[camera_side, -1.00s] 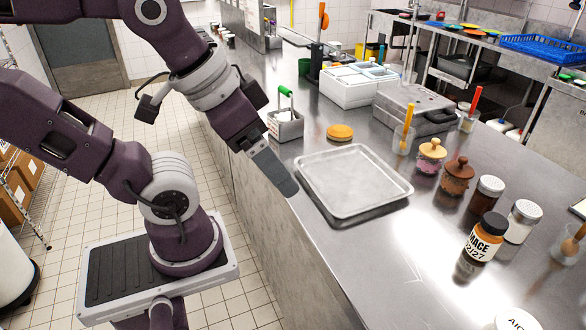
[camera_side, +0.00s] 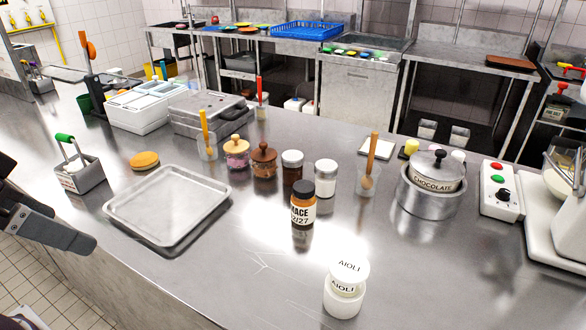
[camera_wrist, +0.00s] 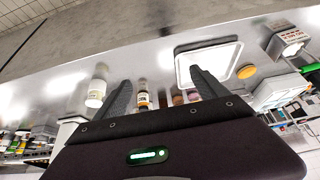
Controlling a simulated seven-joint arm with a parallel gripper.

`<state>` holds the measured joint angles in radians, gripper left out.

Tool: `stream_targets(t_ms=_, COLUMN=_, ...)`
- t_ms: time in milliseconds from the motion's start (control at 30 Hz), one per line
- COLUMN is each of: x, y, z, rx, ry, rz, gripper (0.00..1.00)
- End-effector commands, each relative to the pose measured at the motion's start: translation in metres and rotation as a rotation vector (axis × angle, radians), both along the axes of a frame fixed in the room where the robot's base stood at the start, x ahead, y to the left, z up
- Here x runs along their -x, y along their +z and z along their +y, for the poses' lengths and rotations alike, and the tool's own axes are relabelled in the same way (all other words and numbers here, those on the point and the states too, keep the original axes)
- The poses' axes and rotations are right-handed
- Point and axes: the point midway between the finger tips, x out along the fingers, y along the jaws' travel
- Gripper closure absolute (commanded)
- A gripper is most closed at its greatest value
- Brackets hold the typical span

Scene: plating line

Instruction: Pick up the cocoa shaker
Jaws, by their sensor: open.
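The cocoa shaker (camera_side: 291,168) appears to be the clear jar of dark brown powder with a pale metal lid. It stands upright on the steel counter in the side view, between a wooden-lidded brown jar (camera_side: 264,163) and a white-filled shaker (camera_side: 326,178). My gripper (camera_side: 88,243) is at the left edge of the side view, left of the tray and well apart from the shaker. In the wrist view my gripper (camera_wrist: 163,88) has its fingers spread with nothing held. Small jars show beyond the fingers there, partly hidden; I cannot surely pick out the shaker among them.
A labelled amber jar (camera_side: 303,205) stands just in front of the shaker. An empty metal tray (camera_side: 165,205) lies between my gripper and the jars. An aioli tub (camera_side: 345,290) is at the front, a chocolate pot (camera_side: 432,185) at the right.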

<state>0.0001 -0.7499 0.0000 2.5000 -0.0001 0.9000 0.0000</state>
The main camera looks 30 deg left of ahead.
Motion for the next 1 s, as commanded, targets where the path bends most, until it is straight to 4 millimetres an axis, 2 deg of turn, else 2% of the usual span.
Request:
stream_targets(t_ms=133, x=0.000, y=0.000, z=0.000, rx=0.000, ry=0.000, rz=0.000, gripper=0.17)
stream_targets(t_ms=267, x=0.000, y=0.000, z=0.000, rx=0.000, ry=0.000, rz=0.000, gripper=0.42)
stream_targets(t_ms=533, x=0.000, y=0.000, z=0.000, rx=0.000, ry=0.000, rz=-0.001, gripper=0.42)
stream_targets(t_ms=600, x=-0.013, y=0.003, z=0.002, rx=-0.007, ry=0.002, rz=-0.012, gripper=0.42)
stream_targets(t_ms=667, x=-0.042, y=0.009, z=0.005, rx=-0.023, ry=0.002, rz=-0.040, gripper=0.42)
stream_targets(t_ms=767, x=-0.125, y=0.016, z=0.010, rx=-0.059, ry=-0.010, rz=-0.129, gripper=0.42)
stream_targets(t_ms=800, x=-0.164, y=0.015, z=0.011, rx=-0.071, ry=-0.023, rz=-0.175, gripper=0.42)
stream_targets(t_ms=833, x=-0.192, y=0.013, z=0.011, rx=-0.079, ry=-0.035, rz=-0.207, gripper=0.42)
stream_targets(t_ms=933, x=-0.280, y=-0.008, z=0.007, rx=-0.084, ry=-0.083, rz=-0.321, gripper=0.42)
stream_targets(t_ms=1000, x=-0.335, y=-0.034, z=0.000, rx=-0.071, ry=-0.123, rz=-0.398, gripper=0.42)
